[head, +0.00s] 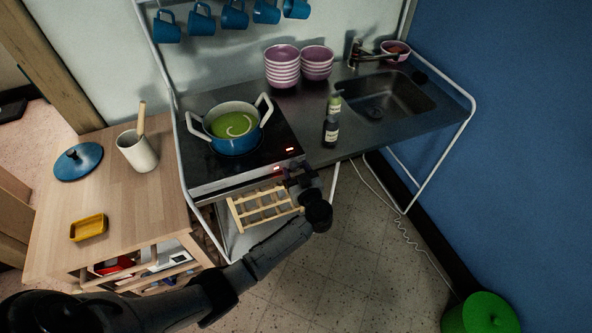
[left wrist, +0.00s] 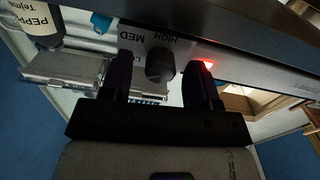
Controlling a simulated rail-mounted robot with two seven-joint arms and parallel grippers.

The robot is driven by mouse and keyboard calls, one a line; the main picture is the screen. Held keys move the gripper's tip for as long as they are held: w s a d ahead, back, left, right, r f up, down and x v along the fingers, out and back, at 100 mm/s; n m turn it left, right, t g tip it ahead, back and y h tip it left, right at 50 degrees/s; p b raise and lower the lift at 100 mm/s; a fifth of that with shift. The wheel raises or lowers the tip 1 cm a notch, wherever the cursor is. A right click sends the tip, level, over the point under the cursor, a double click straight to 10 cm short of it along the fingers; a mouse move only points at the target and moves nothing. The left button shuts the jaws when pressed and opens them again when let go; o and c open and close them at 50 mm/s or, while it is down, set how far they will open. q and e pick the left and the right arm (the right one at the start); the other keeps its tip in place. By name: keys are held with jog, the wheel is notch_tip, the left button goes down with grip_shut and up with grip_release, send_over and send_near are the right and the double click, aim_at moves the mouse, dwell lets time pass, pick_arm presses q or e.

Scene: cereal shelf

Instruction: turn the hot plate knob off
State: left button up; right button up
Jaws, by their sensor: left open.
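The hot plate (head: 255,165) is a black cooktop with a steel front at the left end of the counter. A blue and white pot (head: 236,140) with green contents stands on it. My left gripper (head: 287,177) is at the right part of its front face and hides the knob in the head view. In the left wrist view, the dark knob (left wrist: 160,68) lies between the open fingers of the left gripper (left wrist: 162,63), with a visible gap on each side. The dial lettering HIGH and MED appears upside down around it. My right gripper is not in view.
Red lights (head: 290,150) glow on the hot plate. A wooden rack (head: 263,207) hangs below its front, close to my left arm. Two bottles (head: 331,130) stand on the counter to the right. A wooden cart (head: 150,195) stands at the left. The floor at the right is mostly clear.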

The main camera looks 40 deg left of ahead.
pick_arm(q)
jog(key=shift+w+a, duration=0.1)
jog(key=shift+a, duration=0.05)
jog(key=shift+c, duration=0.4)
jog(key=c, duration=0.9)
jog(key=shift+o, duration=0.2)
jog(key=n+p, duration=0.1)
jog(key=p, duration=0.1)
jog(key=shift+r+n+p, duration=0.2)
jog(key=shift+n+p, duration=0.1)
jog(key=shift+f+n+p, duration=0.1)
jog(key=shift+n+p, duration=0.4)
jog(key=shift+n, duration=0.4)
jog(key=n, duration=0.4)
jog(key=shift+f, duration=0.15)
jog(key=shift+n+b, duration=0.4)
jog(key=shift+n, duration=2.1)
